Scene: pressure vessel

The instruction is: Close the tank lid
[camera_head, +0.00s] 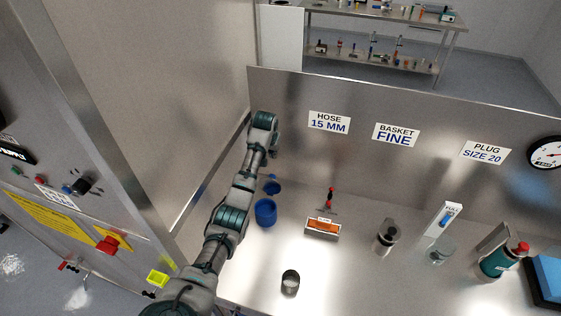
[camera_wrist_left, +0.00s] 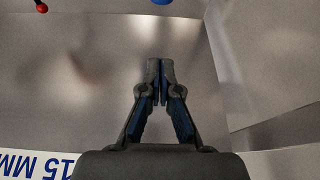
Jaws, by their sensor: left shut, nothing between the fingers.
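A small blue round tank (camera_head: 265,213) stands on the metal worktop, just right of my left arm. A flat blue round piece (camera_head: 272,187), which looks like its lid, shows just behind it. I cannot tell how the two are joined. My left gripper (camera_head: 272,154) is up near the back wall, beyond the blue piece and apart from it, partly hidden by its wrist. In the left wrist view its fingers (camera_wrist_left: 160,66) are shut with nothing between them. A bit of blue (camera_wrist_left: 162,2) shows at that view's top edge. My right gripper is out of view.
An orange-filled tray (camera_head: 323,227), a red-handled tool (camera_head: 330,198), a dark cup (camera_head: 290,282), a metal cylinder (camera_head: 387,237) and a teal canister (camera_head: 497,262) stand to the right. The labelled back wall (camera_head: 290,95) is close to the gripper. A steel cabinet stands left.

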